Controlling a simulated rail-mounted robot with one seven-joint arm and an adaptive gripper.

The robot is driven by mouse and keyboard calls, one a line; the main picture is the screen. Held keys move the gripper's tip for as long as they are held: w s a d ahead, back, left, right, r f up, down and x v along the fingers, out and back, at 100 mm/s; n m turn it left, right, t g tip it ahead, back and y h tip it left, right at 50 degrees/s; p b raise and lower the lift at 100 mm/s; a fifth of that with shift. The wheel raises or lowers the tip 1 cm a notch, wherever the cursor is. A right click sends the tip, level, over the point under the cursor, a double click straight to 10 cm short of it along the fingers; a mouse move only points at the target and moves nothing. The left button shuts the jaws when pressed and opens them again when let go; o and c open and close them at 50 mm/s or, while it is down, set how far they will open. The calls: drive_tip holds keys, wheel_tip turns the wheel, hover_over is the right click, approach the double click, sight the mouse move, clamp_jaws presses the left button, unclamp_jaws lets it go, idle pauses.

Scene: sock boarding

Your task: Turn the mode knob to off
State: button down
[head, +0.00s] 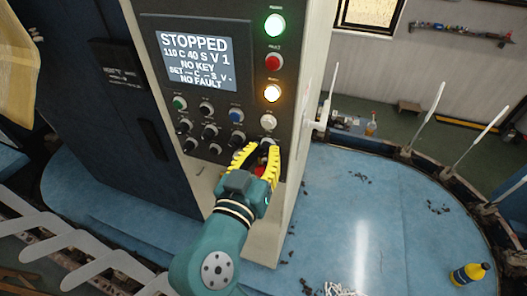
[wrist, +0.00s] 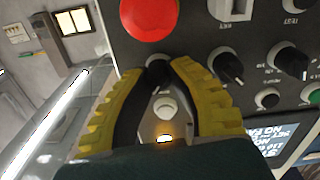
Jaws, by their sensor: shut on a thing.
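The control panel (head: 205,75) faces me with its screen and several knobs. My gripper (head: 262,150) is at the panel's lower right, its yellow fingers closed around a black knob (wrist: 158,72). In the wrist view, my gripper (wrist: 158,66) has one finger on each side of that knob, and the fingers hide part of it. The knob's label is not readable, so I cannot confirm it is the mode knob or read its setting. The screen (head: 196,60) reads STOPPED, NO KEY and NO FAULT.
A big red button (wrist: 150,15) sits close beside the held knob. A white button (wrist: 165,107) is on the other side. Other black knobs (wrist: 230,68) are nearby. Green (head: 275,25) and amber (head: 272,92) lamps are lit.

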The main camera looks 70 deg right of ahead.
drive_tip(key=n, duration=0.3)
drive_tip(key=shift+r, duration=0.25)
drive_tip(key=shift+n+p, duration=0.85)
drive_tip(key=shift+n, duration=1.15)
drive_tip(key=c, duration=1)
unclamp_jaws()
drive_tip(key=shift+w, duration=0.1)
drive_tip(key=shift+c, duration=0.2)
drive_tip(key=shift+o, duration=0.8)
drive_tip(key=shift+f, duration=0.15)
drive_tip(key=a, duration=1.2)
drive_tip(key=shift+w, duration=0.1)
